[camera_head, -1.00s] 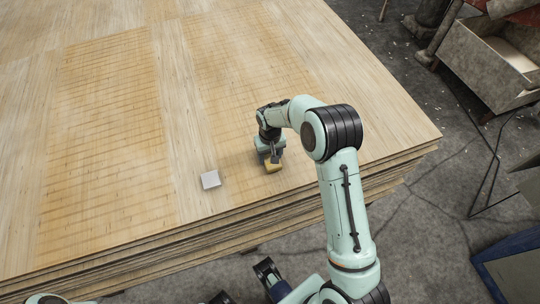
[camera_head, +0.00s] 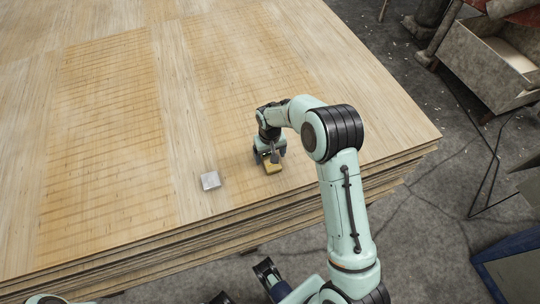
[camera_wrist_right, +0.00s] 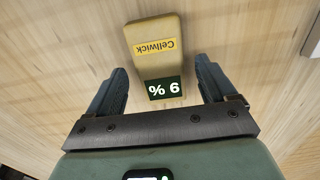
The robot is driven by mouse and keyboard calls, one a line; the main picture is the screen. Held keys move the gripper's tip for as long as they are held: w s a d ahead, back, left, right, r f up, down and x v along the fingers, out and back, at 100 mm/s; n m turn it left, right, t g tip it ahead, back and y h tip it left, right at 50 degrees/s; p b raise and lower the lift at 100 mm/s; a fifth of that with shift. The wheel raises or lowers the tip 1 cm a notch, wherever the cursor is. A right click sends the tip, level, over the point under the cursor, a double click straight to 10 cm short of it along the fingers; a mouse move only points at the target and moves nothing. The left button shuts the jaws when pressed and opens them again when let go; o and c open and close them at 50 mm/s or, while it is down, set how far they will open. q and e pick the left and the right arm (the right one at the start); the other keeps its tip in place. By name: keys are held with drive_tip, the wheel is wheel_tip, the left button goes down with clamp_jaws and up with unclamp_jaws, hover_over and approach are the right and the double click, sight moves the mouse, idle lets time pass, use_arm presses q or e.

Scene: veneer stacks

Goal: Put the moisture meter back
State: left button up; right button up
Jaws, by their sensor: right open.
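The moisture meter (camera_head: 273,169) is a small yellow block on the veneer stack (camera_head: 120,215), near its front edge. In the right wrist view the meter (camera_wrist_right: 155,45) shows a "Cellwick" label and a dark display reading "9 %". My right gripper (camera_head: 268,158) is above the stack at the meter. In the wrist view its dark fingers (camera_wrist_right: 161,66) stand apart, one on each side of the display end, with gaps between them and the meter.
A pale grey square block (camera_head: 210,180) lies on the stack to the left of the meter. The stack's front edge is close by. A grey bin (camera_head: 480,65) stands on the floor at the upper right. The rest of the stack top is clear.

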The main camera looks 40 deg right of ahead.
wheel_tip(320, 180, up, 11)
drive_tip(key=p, duration=0.1)
drive_tip(key=shift+f, duration=0.15)
idle(0.5)
